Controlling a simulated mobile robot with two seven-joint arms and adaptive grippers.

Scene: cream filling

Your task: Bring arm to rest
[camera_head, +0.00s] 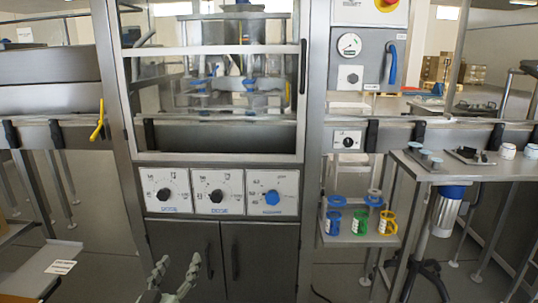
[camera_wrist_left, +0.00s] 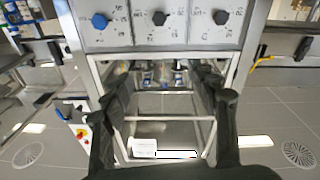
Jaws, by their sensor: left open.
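My left gripper (camera_head: 178,268) shows at the bottom of the head view, in front of the steel machine's lower cabinet (camera_head: 262,255). Its two fingers are spread apart with nothing between them. In the left wrist view my left gripper (camera_wrist_left: 165,88) also shows open, with a dark finger on each side. That view is turned upside down, and the panel with dials lies along its top. No object is in the jaws. My right gripper is not in view.
A panel with three dials (camera_head: 217,193) is above the cabinet, below a glass-fronted compartment (camera_head: 215,75). A steel table (camera_head: 455,172) holds cups and small parts. A yellow handle (camera_head: 98,122) is at left.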

